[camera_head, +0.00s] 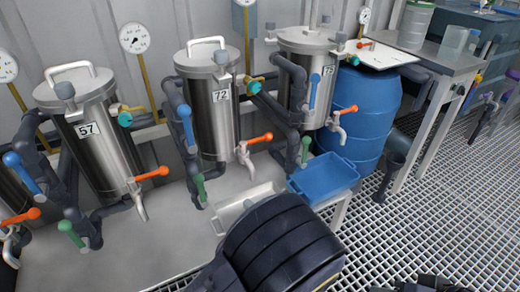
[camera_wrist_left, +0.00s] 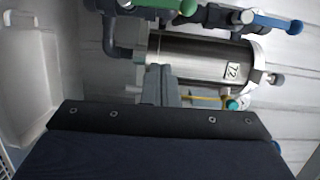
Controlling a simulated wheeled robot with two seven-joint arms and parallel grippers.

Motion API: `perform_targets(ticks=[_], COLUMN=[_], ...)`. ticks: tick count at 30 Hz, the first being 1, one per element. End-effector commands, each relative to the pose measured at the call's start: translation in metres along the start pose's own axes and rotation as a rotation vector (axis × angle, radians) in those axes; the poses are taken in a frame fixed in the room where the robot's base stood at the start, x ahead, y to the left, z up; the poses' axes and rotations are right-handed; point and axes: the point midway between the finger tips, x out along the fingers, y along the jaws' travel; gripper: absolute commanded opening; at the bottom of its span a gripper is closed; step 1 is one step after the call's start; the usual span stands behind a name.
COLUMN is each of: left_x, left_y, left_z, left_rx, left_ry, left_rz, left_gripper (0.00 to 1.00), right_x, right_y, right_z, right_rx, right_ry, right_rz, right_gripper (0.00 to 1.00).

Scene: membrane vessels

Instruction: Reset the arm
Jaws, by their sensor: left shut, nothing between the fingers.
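My left gripper shows in the left wrist view (camera_wrist_left: 165,82). Its two grey fingers are together, with nothing between them. They point at the steel vessel labelled 72 (camera_wrist_left: 198,58), and the gap to it is hard to judge. In the head view a black ribbed part of my arm (camera_head: 282,250) rises from the bottom centre, in front of the trays. The fingers cannot be made out there. My right gripper cannot be made out; only a small dark part shows at the bottom edge, right of centre.
Vessels 57 (camera_head: 98,140), 72 (camera_head: 212,108) and 73 (camera_head: 312,80) stand along the wall with coloured valve handles. A white tray (camera_head: 232,212) and a blue tray (camera_head: 325,172) sit in front. A blue barrel (camera_head: 365,105) stands behind. The grated floor at right is mostly clear.

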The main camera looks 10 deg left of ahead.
Motion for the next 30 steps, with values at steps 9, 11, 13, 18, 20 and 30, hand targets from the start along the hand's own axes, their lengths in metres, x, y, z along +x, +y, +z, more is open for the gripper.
perform_targets(ticks=[9, 11, 13, 18, 20, 30], left_x=[0.031, 0.042, 0.05, 0.044, 0.037, -0.011], left_y=[0.002, 0.005, 0.009, 0.015, 0.014, -0.015], left_z=[0.045, 0.071, 0.105, 0.173, 0.19, 0.236], left_rx=[0.011, 0.009, -0.003, -0.105, -0.17, -0.687], left_ry=[-0.181, -0.274, -0.38, -0.543, -0.57, -0.465], left_rz=[0.217, 0.35, 0.528, 0.95, 1.087, 1.57], left_gripper=[0.0, 0.0, 0.0, 0.0, 0.0, 0.0], right_x=[0.0, 0.0, 0.0, 0.0, 0.0, 0.0], right_y=[0.0, 0.0, 0.0, 0.0, 0.0, 0.0], right_z=[0.0, 0.0, 0.0, 0.0, 0.0, 0.0], right_rx=[0.0, 0.0, 0.0, 0.0, 0.0, 0.0], right_ry=[0.0, 0.0, 0.0, 0.0, 0.0, 0.0], right_rz=[0.0, 0.0, 0.0, 0.0, 0.0, 0.0], right_gripper=[0.36, 0.36, 0.36, 0.36, 0.36, 0.36])
